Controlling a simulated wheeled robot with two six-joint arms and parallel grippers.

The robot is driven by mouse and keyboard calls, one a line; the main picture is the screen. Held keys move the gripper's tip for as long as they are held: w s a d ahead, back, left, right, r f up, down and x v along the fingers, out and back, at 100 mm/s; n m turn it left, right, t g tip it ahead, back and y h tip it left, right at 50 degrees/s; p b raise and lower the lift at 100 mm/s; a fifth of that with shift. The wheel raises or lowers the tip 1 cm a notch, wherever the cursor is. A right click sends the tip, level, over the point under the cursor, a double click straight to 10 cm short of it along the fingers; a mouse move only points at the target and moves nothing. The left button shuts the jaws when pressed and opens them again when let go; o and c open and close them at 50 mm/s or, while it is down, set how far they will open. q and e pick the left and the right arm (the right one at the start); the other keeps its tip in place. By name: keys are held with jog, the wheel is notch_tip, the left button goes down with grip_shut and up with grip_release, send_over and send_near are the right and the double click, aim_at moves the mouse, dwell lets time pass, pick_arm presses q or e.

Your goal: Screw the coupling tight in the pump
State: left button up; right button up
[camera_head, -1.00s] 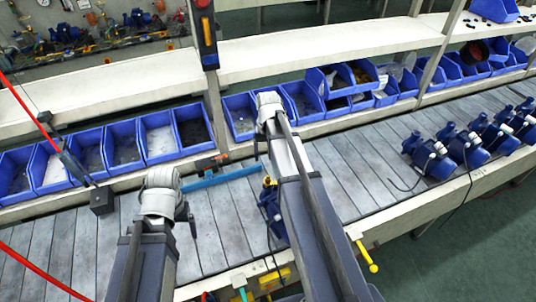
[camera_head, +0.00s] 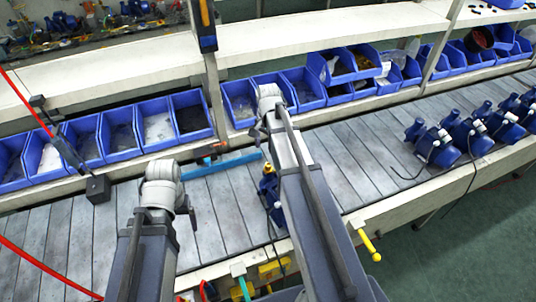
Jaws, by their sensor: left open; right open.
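A blue pump (camera_head: 270,190) stands on the slatted line in the middle, partly hidden behind my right arm.
Several blue bins (camera_head: 190,118) line the back edge. A blue bar (camera_head: 222,162) lies before them. Several blue pumps (camera_head: 432,143) stand at the right. A dark block (camera_head: 97,188) with a red cable is at the left. A yellow handle (camera_head: 370,246) sticks out at the front edge.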

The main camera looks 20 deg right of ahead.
aim_at(268, 164)
jog(key=m, duration=0.1)
jog(key=f+m+b, duration=0.1)
jog(key=shift+f+m, duration=0.3)
jog(key=shift+m, duration=0.7)
jog(key=shift+f, duration=0.25)
jog(key=shift+f+b, duration=2.35)
jog(key=shift+b, duration=0.15)
jog(key=shift+f+b, duration=0.25)
jog(key=shift+b, duration=0.05)
jog(key=shift+f+b, duration=0.7)
grip_shut()
